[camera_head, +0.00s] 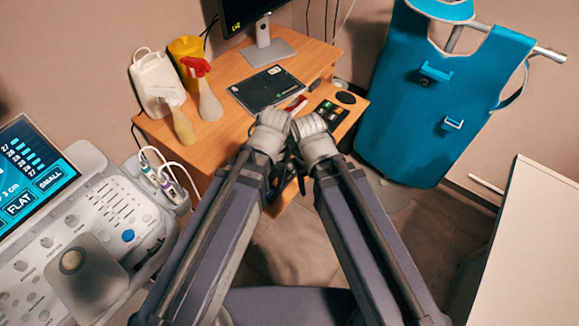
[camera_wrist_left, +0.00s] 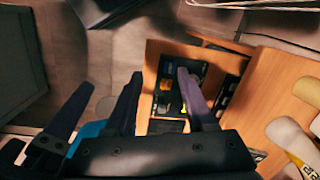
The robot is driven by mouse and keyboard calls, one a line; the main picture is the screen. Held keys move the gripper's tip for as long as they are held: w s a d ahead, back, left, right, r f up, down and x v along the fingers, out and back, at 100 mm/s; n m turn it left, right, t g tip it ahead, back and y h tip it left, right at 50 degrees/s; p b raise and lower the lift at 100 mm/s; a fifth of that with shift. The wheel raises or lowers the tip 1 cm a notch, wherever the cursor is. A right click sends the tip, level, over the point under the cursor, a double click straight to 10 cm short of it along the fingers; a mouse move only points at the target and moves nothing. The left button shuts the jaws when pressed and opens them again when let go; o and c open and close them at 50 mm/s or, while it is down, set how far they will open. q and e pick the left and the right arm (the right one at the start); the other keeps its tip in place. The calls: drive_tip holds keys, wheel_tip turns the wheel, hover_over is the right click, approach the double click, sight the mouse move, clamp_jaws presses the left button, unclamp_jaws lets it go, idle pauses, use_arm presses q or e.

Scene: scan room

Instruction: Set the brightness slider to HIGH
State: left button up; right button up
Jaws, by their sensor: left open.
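I cannot make out a slider marked for brightness or a HIGH label in either view. A dark control panel (camera_head: 332,112) with small green and orange keys lies on the wooden desk (camera_head: 235,134), just beyond my arms. My left gripper (camera_head: 274,188) points down near the desk's front edge, largely hidden by its own wrist in the head view.
A scanner console (camera_head: 100,235) with knobs and a lit screen (camera_head: 35,170) stands at left. The desk holds a monitor (camera_head: 250,15), a dark tablet-like pad (camera_head: 266,89), a white jug (camera_head: 157,85) and spray bottles (camera_head: 205,95). A blue apron (camera_head: 425,110) hangs at right, near a white surface (camera_head: 530,250).

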sight(290, 165)
use_arm(q)
drive_tip(key=w+d+f+m+b, duration=0.1)
drive_tip(key=w+f, duration=0.1)
drive_tip(key=w, duration=0.3)
drive_tip(key=w+d+f+m+b, duration=0.1)
drive_tip(key=w+d+f+b, duration=0.1)
drive_tip(key=w, duration=0.3)
drive_tip(key=w+d+f+m+h+b, duration=0.1)
drive_tip(key=w+d+f+b, duration=0.1)
drive_tip(key=w, duration=0.3)
drive_tip(key=shift+w+d+f, duration=0.1)
drive_tip(key=shift+w, duration=0.1)
drive_tip(key=shift+s+b, duration=0.1)
drive_tip(key=shift+b, duration=0.2)
wheel_tip(290, 165, down, 8)
drive_tip(key=b, duration=0.7)
drive_tip(key=shift+b, duration=0.35)
clamp_jaws()
